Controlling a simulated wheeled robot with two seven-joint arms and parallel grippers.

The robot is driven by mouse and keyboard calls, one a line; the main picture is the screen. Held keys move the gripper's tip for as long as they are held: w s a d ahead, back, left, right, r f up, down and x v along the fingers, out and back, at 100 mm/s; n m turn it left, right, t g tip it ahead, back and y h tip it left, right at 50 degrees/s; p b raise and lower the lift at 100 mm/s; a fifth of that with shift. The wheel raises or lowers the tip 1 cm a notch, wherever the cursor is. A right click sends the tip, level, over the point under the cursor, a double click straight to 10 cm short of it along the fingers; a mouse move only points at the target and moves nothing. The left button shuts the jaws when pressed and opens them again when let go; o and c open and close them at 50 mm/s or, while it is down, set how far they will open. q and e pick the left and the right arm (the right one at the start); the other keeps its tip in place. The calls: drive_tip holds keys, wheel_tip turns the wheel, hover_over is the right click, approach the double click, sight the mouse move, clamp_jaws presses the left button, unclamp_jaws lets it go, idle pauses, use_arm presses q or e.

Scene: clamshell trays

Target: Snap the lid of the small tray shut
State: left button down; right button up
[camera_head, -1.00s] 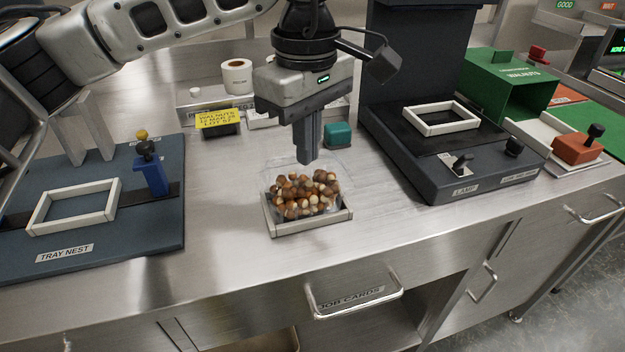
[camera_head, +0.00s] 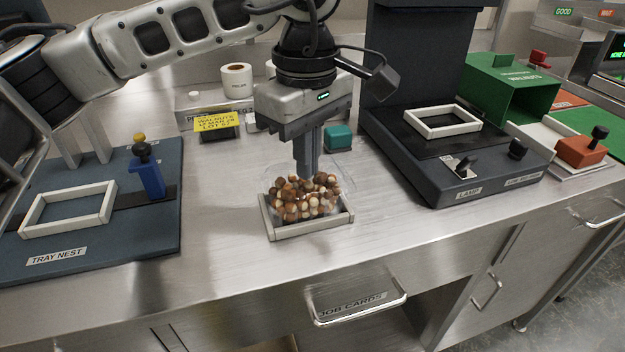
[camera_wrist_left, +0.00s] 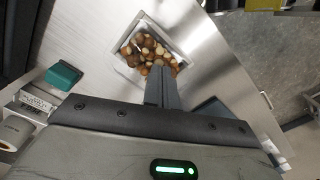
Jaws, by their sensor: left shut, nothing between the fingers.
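The small clear tray (camera_head: 304,205) is full of brown and tan nuts and sits in a pale frame (camera_head: 312,230) on the steel bench. Its transparent lid (camera_head: 338,168) is hard to make out; it appears raised at the back of the tray, and its exact angle cannot be told. My left gripper (camera_head: 308,178) is shut and empty, pointing down over the back part of the tray. In the left wrist view the shut fingers (camera_wrist_left: 160,85) reach the near edge of the nuts (camera_wrist_left: 150,52). Whether they touch the lid cannot be told. My right gripper is not in view.
A tray nest (camera_head: 60,254) with a blue toggle lever (camera_head: 148,178) stands at the left. A black lamp station (camera_head: 450,185) stands at the right, with a green box (camera_head: 512,85) behind. A teal block (camera_head: 338,138) lies behind the tray. Bench in front is clear.

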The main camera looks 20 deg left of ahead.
use_arm(q)
drive_tip(key=shift+r, duration=0.15)
wheel_tip(320, 180, up, 8)
drive_tip(key=p, duration=0.5)
idle(0.4)
idle(0.4)
